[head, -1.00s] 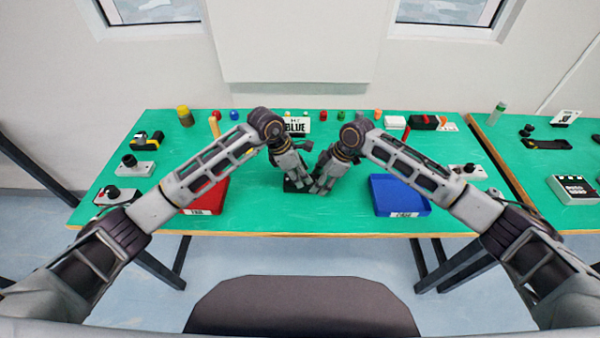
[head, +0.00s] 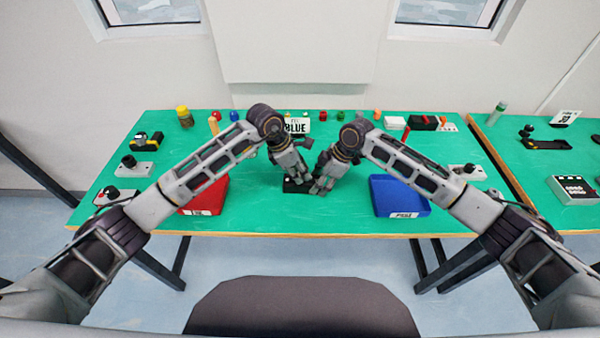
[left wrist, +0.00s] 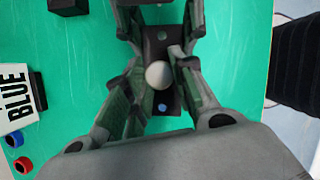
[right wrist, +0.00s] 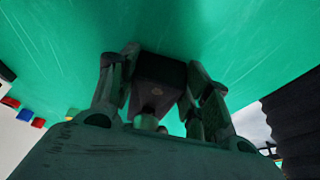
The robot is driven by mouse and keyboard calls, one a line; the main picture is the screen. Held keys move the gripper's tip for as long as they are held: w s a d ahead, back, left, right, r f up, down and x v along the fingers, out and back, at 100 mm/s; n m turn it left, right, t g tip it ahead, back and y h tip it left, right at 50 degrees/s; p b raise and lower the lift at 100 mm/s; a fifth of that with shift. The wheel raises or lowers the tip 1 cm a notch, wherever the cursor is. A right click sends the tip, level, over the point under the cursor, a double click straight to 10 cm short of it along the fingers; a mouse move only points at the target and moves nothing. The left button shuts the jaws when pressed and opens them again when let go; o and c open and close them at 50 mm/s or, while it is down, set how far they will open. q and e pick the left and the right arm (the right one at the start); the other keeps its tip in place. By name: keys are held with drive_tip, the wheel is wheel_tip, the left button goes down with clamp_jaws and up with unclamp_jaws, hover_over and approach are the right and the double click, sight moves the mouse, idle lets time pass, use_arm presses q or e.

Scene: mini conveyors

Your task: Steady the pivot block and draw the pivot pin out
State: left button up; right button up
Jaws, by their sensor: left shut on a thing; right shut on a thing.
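The dark pivot block (head: 293,187) stands on the green table in the middle, between my two hands. In the left wrist view the block (left wrist: 163,103) is a dark strip with a pale round pin head (left wrist: 158,75) over its middle. My left gripper (head: 296,177) comes from above, its fingers on both sides of the pin and shut on it. The fingers hide the pin's shaft. My right gripper (head: 318,188) is shut on the block's end; in the right wrist view the dark block (right wrist: 158,75) sits between its fingers (right wrist: 158,90).
A red tray (head: 217,196) lies to the left and a blue tray (head: 427,205) to the right. A BLUE sign (head: 296,126) and several small coloured pieces stand behind the hands. The table between block and trays is clear.

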use_arm(q)
drive_tip(key=shift+r, duration=2.15)
use_arm(e)
drive_tip(key=shift+s+f, duration=0.2)
drive_tip(key=shift+f, duration=0.15)
use_arm(q)
drive_tip(key=shift+r, duration=0.1)
use_arm(e)
drive_tip(key=o, duration=1.1)
drive_tip(key=shift+c, duration=0.2)
drive_tip(key=o, duration=0.3)
drive_tip(key=shift+w+r, duration=0.1)
drive_tip(key=shift+w+r, duration=0.1)
drive_tip(key=shift+r, duration=0.1)
drive_tip(key=shift+v, duration=0.8)
drive_tip(key=v, duration=1)
drive_tip(key=shift+d+r, duration=0.1)
